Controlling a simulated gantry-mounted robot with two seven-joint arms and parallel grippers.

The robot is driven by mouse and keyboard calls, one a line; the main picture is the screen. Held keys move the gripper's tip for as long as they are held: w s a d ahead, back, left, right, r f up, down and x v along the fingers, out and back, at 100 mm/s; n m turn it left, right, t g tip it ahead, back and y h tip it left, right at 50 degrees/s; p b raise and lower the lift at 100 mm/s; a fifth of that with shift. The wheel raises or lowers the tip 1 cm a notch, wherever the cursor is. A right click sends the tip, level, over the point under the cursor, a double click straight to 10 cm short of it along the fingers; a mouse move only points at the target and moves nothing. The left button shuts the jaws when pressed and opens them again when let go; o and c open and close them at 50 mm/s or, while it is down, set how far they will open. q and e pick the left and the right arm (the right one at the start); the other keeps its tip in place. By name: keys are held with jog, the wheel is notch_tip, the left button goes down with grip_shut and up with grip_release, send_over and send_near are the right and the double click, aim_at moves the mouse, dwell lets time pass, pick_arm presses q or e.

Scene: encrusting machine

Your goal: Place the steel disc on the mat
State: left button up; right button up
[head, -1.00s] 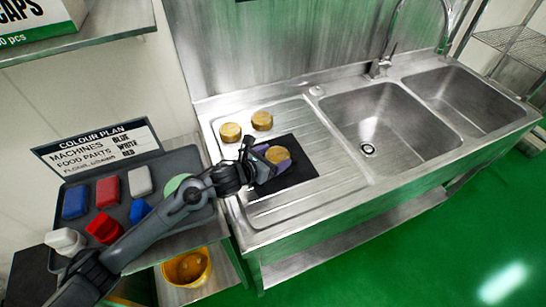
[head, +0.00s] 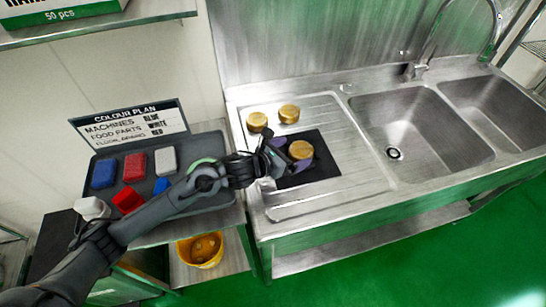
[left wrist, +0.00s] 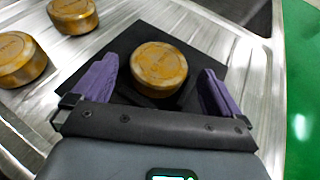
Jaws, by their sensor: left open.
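A round, brass-coloured disc (head: 300,150) sits flat on the black mat (head: 318,171) on the ribbed drainboard; it also shows in the left wrist view (left wrist: 158,67). No disc looks plain steel-grey. Two similar discs, one at the left (head: 257,122) and one at the right (head: 289,113), stand on bare metal behind the mat. My left gripper (head: 289,155) is open, its purple fingers apart on either side of the mat's disc. In the left wrist view, gaps show between the disc and both fingers. My right gripper is not in view.
Two sink basins (head: 405,130) with a tap lie to the right. At the left, a grey tray (head: 142,190) holds blue, red and white items behind my left arm, with a colour plan sign (head: 130,127) behind it. A yellow bucket (head: 201,250) stands below.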

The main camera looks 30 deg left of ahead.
pick_arm(q)
jog(key=v, duration=0.9)
jog(key=shift+s+a+p, duration=0.1)
jog(key=shift+p, duration=0.25)
jog(key=shift+s+r, duration=0.1)
